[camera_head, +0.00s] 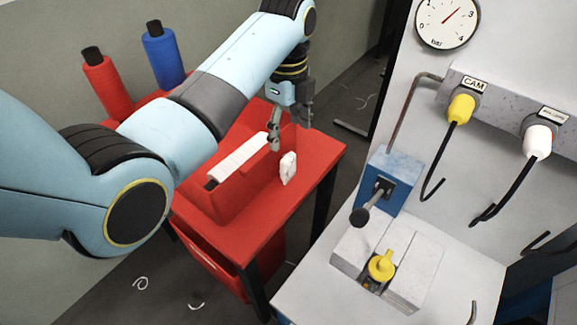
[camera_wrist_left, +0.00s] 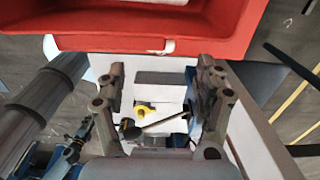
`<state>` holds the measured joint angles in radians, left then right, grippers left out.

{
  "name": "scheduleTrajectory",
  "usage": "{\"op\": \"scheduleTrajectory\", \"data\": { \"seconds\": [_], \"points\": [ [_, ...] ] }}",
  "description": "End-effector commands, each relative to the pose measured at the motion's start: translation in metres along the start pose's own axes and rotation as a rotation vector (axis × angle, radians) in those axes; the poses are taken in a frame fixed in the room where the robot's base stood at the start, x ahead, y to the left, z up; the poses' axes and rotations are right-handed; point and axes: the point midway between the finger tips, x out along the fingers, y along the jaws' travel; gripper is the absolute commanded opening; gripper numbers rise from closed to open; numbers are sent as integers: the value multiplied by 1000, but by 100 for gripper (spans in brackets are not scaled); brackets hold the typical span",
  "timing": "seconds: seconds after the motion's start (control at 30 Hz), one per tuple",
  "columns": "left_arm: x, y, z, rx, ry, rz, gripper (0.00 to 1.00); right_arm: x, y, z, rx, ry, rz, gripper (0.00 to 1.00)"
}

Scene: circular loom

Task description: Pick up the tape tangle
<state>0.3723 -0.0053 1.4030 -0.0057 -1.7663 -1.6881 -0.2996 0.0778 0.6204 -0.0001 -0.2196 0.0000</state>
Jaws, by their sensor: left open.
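A small white lump (camera_head: 288,168) stands on the red table near its far edge; it may be the tape tangle, but its make-up is too small to tell. In the left wrist view, a white bit (camera_wrist_left: 168,46) shows at the red edge, above the space between the fingers. My left gripper (camera_head: 289,136) points down just above and beyond the white lump, apart from it. Its fingers (camera_wrist_left: 161,68) are spread with nothing between them. My right gripper is not in view.
A white roll (camera_head: 238,160) lies on the red table (camera_head: 262,222), left of the lump. Red (camera_head: 107,88) and blue (camera_head: 163,58) spools stand behind. A white machine with a yellow knob (camera_head: 381,266) is at right. Thin white curls (camera_head: 140,283) lie on the floor.

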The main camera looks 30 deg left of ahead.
Motion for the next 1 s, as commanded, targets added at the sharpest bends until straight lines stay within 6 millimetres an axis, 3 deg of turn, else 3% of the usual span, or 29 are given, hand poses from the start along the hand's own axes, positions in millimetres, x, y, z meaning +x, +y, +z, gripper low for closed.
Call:
{"op": "scheduleTrajectory", "data": {
  "seconds": [0.73,1.0],
  "points": [
    [98,0,-1,22,1,5,69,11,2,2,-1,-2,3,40],
    [107,0,-1,21,1,3,69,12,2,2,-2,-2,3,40]
  ]
}}
